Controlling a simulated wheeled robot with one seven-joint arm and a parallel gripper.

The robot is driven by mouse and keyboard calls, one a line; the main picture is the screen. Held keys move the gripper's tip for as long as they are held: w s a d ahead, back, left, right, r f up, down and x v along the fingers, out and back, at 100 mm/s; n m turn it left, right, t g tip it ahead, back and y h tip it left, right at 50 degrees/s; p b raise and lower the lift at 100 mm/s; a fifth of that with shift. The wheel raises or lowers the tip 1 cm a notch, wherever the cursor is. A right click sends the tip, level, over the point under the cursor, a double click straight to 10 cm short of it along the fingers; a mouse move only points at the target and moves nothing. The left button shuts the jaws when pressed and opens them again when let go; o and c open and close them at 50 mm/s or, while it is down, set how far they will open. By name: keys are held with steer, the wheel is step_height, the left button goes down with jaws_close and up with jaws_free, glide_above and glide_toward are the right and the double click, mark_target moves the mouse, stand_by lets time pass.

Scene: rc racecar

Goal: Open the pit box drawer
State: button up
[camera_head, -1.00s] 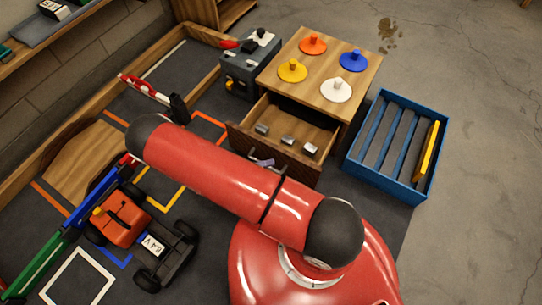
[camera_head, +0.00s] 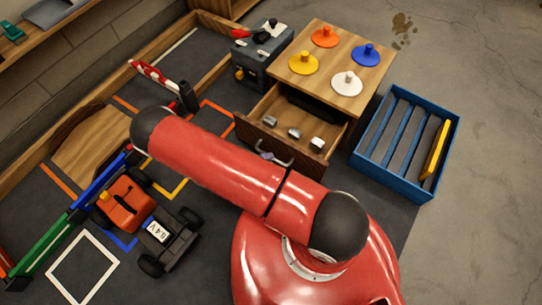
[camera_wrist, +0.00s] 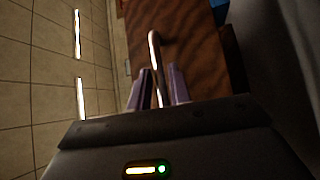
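The pit box (camera_head: 300,78) is a wooden cabinet with a drawer (camera_head: 245,128) that stands well open toward my arm. The drawer holds several small grey and white items. Its metal handle (camera_head: 283,160) is on the front face, and the handle bar also shows in the wrist view (camera_wrist: 154,50). My gripper (camera_wrist: 159,82) has its two purple fingers on either side of the bar, with a narrow gap on the right. It looks open around the handle. In the head view only a bit of my gripper (camera_head: 265,155) shows behind my red arm.
Coloured knobbed discs, such as the yellow one (camera_head: 303,64), sit on the cabinet top. A blue slatted crate (camera_head: 376,172) stands to the right. A grey toolbox (camera_head: 262,62) is at the left. A toy car (camera_head: 150,225) lies left of my arm. Floor at far right is clear.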

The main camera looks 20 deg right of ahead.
steer(key=a, duration=0.5)
steer(key=shift+w+a+f, duration=0.3)
steer(key=shift+w+f, duration=0.05)
steer(key=shift+f, duration=0.05)
steer(key=shift+r, duration=0.1)
steer(key=w+d+r+g+y+p, duration=0.1)
steer(key=d+r+y+p, duration=0.15)
steer(key=r+y, duration=0.75)
steer(key=w+d+r+g+y+p, duration=0.1)
steer(key=r+y+p, duration=0.2)
steer(key=r, duration=1.6)
steer(key=s+d+r+n+t+y+p, duration=0.1)
steer(key=s+r+t, duration=0.4)
steer(key=r, duration=0.6)
steer(key=s+d+r+n+t+y+p, duration=0.2)
steer(key=s+d+r+t+y+p, duration=0.2)
steer(key=r, duration=0.7)
steer(key=shift+s+d+t+y+p, duration=0.15)
steer(key=shift+s+t+y+p, duration=0.35)
steer(key=shift+s, duration=0.65)
